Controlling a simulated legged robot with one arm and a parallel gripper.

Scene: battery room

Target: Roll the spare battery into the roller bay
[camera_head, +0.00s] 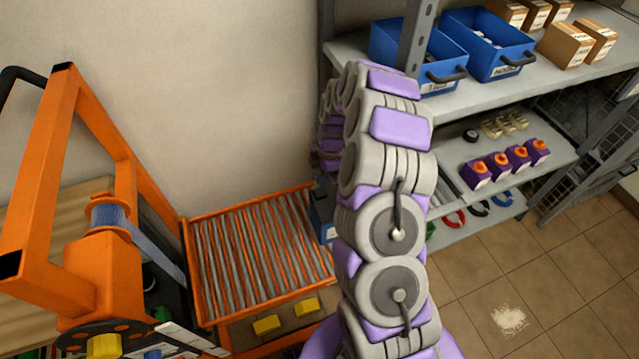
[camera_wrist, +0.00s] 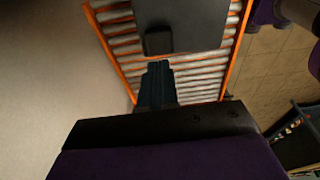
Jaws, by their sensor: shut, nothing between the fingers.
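A dark grey block (camera_wrist: 195,22), which looks like the spare battery, lies on the rollers in the wrist view. A small black raised piece (camera_wrist: 158,41) sits on its near edge. The orange-framed roller bed (camera_head: 245,262) shows in the head view and also under the block in the wrist view (camera_wrist: 203,85). My gripper (camera_wrist: 158,66) is shut and empty, its dark blue fingers at the block's near edge. I cannot tell whether they touch it. In the head view my arm hides much of that area; a dark blue piece (camera_head: 322,214) shows beside it, unclear what.
An orange lifting frame (camera_head: 92,262) with a blue strap spool (camera_head: 108,214) stands at left. Two yellow blocks (camera_head: 267,325) sit at the bed's front. A grey shelf (camera_head: 515,92) at right holds blue bins (camera_head: 487,42) and boxes. Tiled floor (camera_head: 535,280) is open at right.

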